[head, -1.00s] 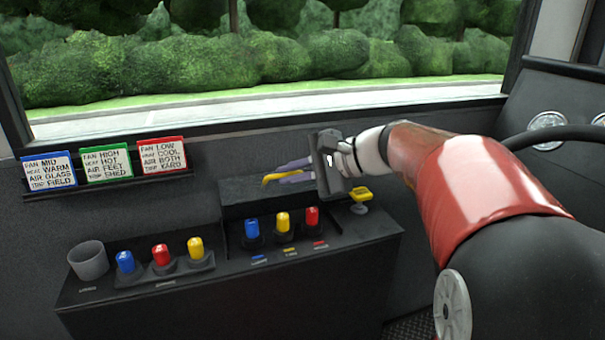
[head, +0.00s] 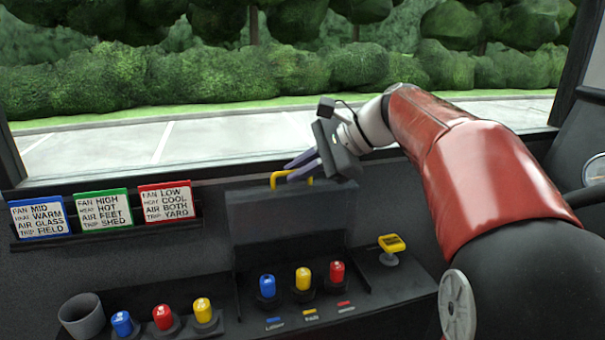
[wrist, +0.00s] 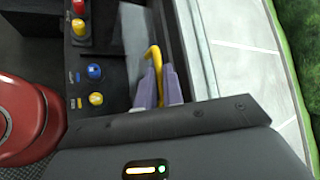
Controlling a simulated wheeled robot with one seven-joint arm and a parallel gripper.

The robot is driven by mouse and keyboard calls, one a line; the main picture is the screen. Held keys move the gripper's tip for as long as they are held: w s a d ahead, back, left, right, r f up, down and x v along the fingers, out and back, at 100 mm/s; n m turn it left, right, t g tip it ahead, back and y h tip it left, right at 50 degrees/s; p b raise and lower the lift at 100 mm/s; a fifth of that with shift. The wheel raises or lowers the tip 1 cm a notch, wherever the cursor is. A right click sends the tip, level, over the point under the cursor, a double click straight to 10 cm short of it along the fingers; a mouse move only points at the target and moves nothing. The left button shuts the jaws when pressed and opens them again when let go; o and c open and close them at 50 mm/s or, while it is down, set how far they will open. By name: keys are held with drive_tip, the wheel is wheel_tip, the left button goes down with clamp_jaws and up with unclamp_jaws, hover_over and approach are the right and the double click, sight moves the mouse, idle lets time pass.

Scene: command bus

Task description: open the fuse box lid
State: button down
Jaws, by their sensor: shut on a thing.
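The fuse box lid (head: 285,215) is a dark panel that stands raised, close to upright, below the windscreen. Its yellow handle (head: 281,179) is at the top edge, and it also shows in the wrist view (wrist: 154,54). My gripper (head: 293,171) is shut on this handle, coming from the right. In the wrist view its two purple fingers (wrist: 160,78) lie on either side of the handle. In front of the lid stand a blue fuse (head: 267,285), a yellow fuse (head: 303,279) and a red fuse (head: 337,271), uncovered.
A yellow knob-like piece (head: 391,244) stands to the right of the fuses. A grey cup (head: 82,316) and more blue, red and yellow pieces (head: 163,317) are at the lower left. Three label cards (head: 102,208) hang on the left. The windscreen sill is close behind my gripper.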

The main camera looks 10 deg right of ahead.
drive_tip(key=shift+w, duration=0.3)
drive_tip(key=c, duration=1.5)
unclamp_jaws()
drive_tip(key=shift+r, duration=0.1)
